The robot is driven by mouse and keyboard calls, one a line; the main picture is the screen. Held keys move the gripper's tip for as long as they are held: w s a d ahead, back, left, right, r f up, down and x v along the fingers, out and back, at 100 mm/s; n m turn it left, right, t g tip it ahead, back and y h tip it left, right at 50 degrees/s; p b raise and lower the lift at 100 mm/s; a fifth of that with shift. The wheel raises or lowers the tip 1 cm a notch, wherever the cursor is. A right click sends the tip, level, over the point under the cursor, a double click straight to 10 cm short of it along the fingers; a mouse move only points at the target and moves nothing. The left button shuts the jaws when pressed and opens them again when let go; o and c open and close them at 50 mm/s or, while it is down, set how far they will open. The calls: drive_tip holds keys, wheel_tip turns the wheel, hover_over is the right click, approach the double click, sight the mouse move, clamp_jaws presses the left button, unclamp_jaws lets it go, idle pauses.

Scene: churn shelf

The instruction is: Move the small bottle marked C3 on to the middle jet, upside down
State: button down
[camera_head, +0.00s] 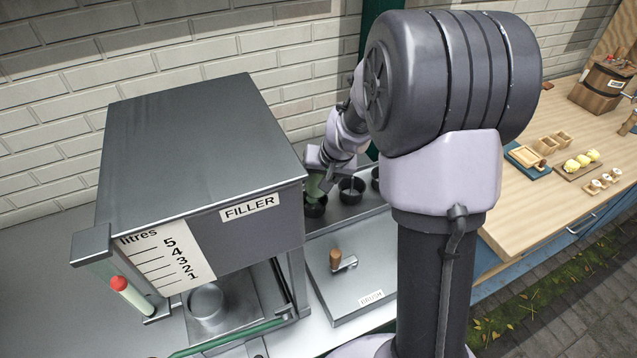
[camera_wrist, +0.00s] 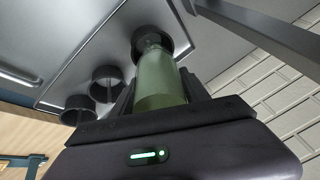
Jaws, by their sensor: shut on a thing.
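A translucent green bottle (camera_wrist: 160,78) is between the fingers of my gripper (camera_wrist: 160,92), which is shut on it. Its far end meets a black cup (camera_wrist: 148,42) in the wrist view; I cannot tell whether it is inside or just above it. No C3 marking shows. In the head view my gripper (camera_head: 321,170) is over the leftmost of three black cups (camera_head: 315,208), with the green bottle (camera_head: 314,186) partly hidden. The middle black cup (camera_head: 351,190) and right black cup (camera_head: 376,178) look empty. I cannot tell whether these cups hold the jets.
A big grey box marked FILLER (camera_head: 205,150) stands close on the left of my gripper. A lidded steel panel (camera_head: 355,275) with a wooden-handled lever lies in front of the cups. A brick wall (camera_head: 60,90) is behind. A wooden table (camera_head: 530,215) with small items is right.

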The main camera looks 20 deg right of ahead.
wheel_tip(320, 180, up, 20)
drive_tip(key=p, duration=1.1)
drive_tip(key=w+d+f+n+g+h+b, duration=0.1)
drive_tip(key=d+f+n+g+b, duration=0.1)
drive_tip(key=d+f, duration=0.8)
drive_tip(key=shift+d+f+n, duration=0.15)
drive_tip(key=shift+f+n, duration=0.25)
drive_tip(key=shift+f, duration=1.3)
drive_tip(key=shift+f+b, duration=1.75)
drive_tip(key=shift+f, duration=0.25)
